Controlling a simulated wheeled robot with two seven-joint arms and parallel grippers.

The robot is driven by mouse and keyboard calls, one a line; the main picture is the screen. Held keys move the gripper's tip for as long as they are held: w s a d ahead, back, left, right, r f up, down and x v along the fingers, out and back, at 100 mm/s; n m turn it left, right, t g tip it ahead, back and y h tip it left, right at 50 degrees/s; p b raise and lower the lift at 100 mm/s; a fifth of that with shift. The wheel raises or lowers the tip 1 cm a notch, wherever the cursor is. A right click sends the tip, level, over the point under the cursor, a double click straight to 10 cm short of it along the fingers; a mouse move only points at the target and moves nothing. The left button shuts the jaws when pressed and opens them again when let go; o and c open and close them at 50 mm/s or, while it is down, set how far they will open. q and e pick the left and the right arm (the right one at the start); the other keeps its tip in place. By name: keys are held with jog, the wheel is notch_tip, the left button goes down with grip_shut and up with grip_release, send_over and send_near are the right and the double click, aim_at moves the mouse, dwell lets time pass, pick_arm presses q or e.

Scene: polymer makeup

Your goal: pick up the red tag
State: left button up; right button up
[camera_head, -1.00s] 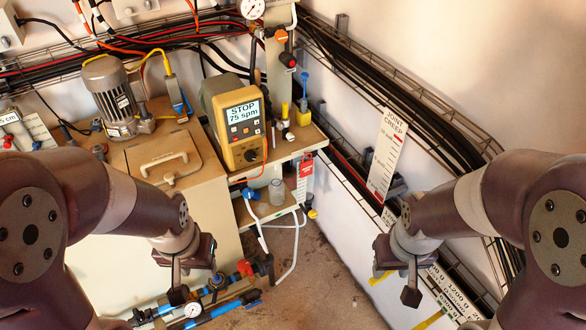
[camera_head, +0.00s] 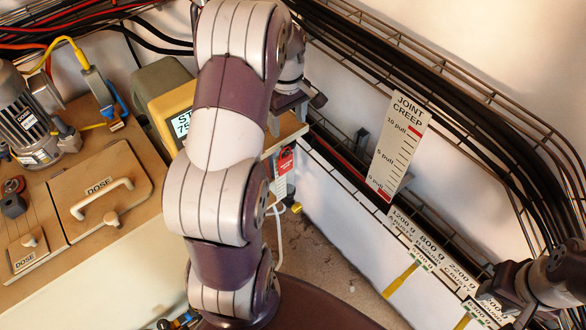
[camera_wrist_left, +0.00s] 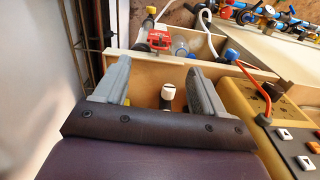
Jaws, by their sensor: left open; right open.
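The red tag (camera_head: 286,160) hangs at the shelf's right end in the head view, with a pale strip below it. A red piece that looks like this tag (camera_wrist_left: 159,40) shows beyond the fingertips in the left wrist view. My left gripper (camera_head: 300,103) is above and just right of the tag in the head view, partly hidden by its own arm. In the left wrist view its jaws (camera_wrist_left: 156,78) are open and apart from the red piece. My right gripper (camera_head: 506,298) is open at the lower right, far from the tag.
A white-capped black post (camera_wrist_left: 168,92) stands between the left fingers in the wrist view. A wire cable tray (camera_head: 440,150) and the joint creep scale (camera_head: 398,145) line the right wall.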

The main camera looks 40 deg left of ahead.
aim_at(285, 149)
pick_arm(q)
jog(key=f, duration=0.8)
jog(key=a+f, duration=0.1)
jog(key=f, duration=0.3)
jog(key=shift+w+a+f, duration=0.1)
jog(key=shift+w, duration=0.05)
grip_shut()
